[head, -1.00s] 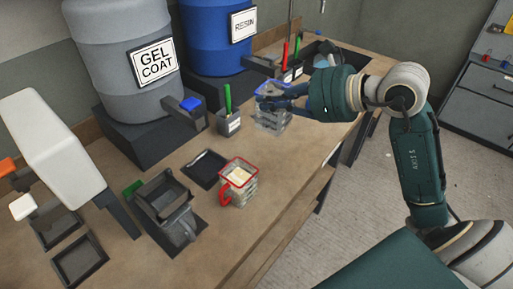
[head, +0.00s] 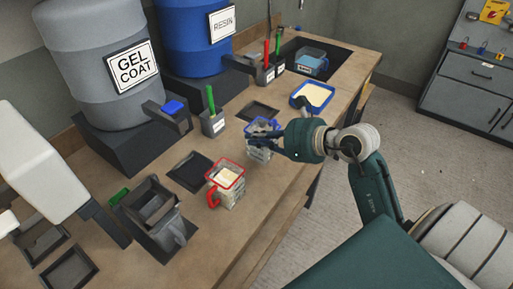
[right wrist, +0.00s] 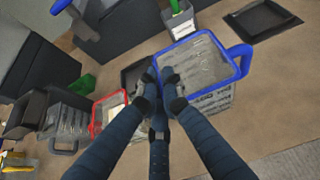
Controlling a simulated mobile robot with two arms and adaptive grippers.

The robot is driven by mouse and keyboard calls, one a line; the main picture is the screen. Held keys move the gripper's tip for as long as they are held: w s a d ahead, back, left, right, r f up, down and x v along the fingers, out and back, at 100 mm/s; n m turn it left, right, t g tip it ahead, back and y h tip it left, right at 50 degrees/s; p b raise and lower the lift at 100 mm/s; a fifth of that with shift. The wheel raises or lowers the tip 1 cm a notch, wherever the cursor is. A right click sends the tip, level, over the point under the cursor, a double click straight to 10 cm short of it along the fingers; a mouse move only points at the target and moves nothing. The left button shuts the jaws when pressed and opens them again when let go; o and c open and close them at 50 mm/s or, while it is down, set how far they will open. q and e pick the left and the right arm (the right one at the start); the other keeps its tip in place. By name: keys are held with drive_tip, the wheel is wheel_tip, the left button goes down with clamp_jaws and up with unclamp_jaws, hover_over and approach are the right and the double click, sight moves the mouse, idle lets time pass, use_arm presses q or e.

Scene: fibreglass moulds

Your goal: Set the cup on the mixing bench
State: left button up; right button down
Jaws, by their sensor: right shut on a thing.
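The clear cup with a blue rim (head: 259,152) is upright at my right gripper (head: 268,137), over the open bench top behind and to the right of the red-rimmed cup. In the right wrist view my right gripper (right wrist: 161,88) is shut on the blue rim of this cup (right wrist: 212,100). Whether its base touches the bench cannot be told. The red-rimmed clear cup (head: 236,197) has a red handle and pale contents and stands on the wooden bench (head: 262,195). My left gripper is not in view.
Dark square trays (head: 188,171) lie on the bench. A holder with a green-handled tool (head: 213,124) and a blue tray of pale material (head: 312,96) stand behind. A grey jug (head: 168,235) is at front left. Two drums line the wall.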

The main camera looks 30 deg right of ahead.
wheel_tip(320, 180, down, 4)
drive_tip(key=c, duration=2.4)
unclamp_jaws()
drive_tip(key=shift+f, duration=0.2)
drive_tip(key=o, duration=0.5)
drive_tip(key=shift+c, duration=0.2)
use_arm(q)
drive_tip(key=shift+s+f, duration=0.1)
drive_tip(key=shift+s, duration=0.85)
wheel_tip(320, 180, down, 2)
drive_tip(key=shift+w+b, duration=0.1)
drive_tip(key=shift+b, duration=1)
use_arm(e)
drive_tip(key=v, duration=1.2)
drive_tip(key=shift+r, duration=0.15)
